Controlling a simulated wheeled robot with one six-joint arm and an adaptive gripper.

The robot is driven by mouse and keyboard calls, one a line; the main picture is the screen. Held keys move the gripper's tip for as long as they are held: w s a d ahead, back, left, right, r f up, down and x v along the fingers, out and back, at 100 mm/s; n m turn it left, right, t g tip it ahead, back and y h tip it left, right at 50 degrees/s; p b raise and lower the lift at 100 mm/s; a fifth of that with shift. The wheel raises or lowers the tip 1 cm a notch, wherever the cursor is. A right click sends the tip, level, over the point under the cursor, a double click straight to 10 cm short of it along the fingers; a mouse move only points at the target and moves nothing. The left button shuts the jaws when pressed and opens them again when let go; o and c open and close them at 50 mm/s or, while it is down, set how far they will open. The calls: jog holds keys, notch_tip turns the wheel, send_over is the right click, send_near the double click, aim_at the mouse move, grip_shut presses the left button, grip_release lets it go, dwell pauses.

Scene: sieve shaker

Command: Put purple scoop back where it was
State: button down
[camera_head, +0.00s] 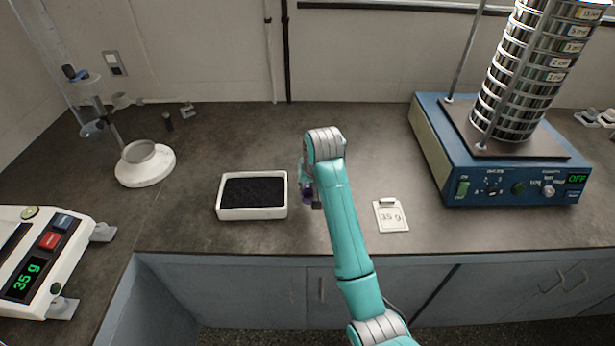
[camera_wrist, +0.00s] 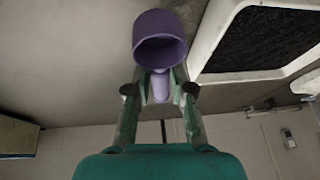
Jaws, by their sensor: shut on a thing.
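The purple scoop (camera_wrist: 160,42) is held at the tips of my gripper (camera_wrist: 160,95) in the wrist view. Its cup opening faces the wrist camera, and its short handle sits between the two fingers. The white tray (camera_head: 252,213) holds dark granular material and is also in the wrist view (camera_wrist: 208,65), to the right of the scoop. I cannot tell how high the scoop is.
A scale (camera_head: 40,262) showing 35 g is at left. A white round stand with a metal bowl (camera_head: 145,166) is behind it.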

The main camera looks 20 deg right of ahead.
jog(key=shift+f, duration=2)
jog(key=c, duration=0.9)
grip_release()
